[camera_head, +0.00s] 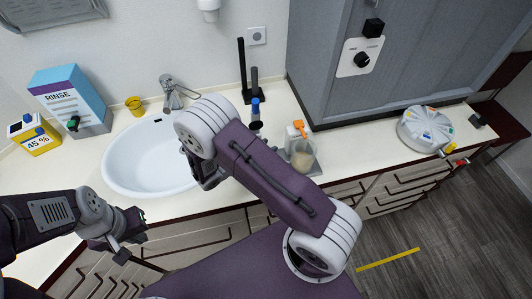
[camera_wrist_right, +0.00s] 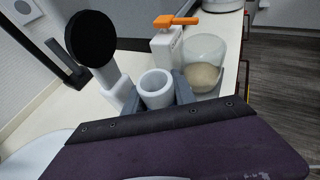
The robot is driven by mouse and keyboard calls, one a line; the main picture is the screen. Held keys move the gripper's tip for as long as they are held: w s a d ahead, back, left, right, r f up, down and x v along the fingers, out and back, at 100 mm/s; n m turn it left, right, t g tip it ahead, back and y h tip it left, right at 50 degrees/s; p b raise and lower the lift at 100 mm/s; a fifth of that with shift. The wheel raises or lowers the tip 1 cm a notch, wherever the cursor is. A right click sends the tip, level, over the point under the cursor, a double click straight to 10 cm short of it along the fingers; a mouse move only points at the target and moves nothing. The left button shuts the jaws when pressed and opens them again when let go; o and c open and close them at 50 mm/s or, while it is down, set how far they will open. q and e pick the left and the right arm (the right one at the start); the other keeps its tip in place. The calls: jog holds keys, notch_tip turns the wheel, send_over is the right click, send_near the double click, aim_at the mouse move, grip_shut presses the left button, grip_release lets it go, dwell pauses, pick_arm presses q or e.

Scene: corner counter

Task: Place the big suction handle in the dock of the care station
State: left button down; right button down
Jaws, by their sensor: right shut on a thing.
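My right gripper (camera_head: 207,172) is over the right side of the sink, its fingers partly hidden by my arm in the head view. In the right wrist view, a white hollow-ended tube (camera_wrist_right: 156,86), apparently the big suction handle, sits between grey jaws. Left of it is a black disc (camera_wrist_right: 91,38) on a white stem; whether it belongs to the tube is unclear. A black upright stand (camera_head: 243,72) behind the sink may be the care station; its dock cannot be made out. A blue-topped piece (camera_head: 255,108) is in front of it. My left gripper (camera_head: 122,240) is at lower left, apparently empty.
A grey tray (camera_head: 313,167) holds an orange-topped white container (camera_head: 293,135) and a clear cup (camera_head: 302,155). A round white device (camera_head: 425,128) is further right. The rinse box (camera_head: 70,97) and yellow cup (camera_head: 134,104) are left. Grey cabinet (camera_head: 340,45) stands behind.

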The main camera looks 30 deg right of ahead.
notch_tip(320, 180, down, 4)
jog(key=shift+s+r+p, duration=0.1)
jog(key=shift+r+p, duration=0.05)
jog(key=shift+p, duration=0.3)
jog(key=shift+f, duration=0.3)
jog(key=c, duration=1.3)
grip_release()
jog(key=shift+r, duration=0.15)
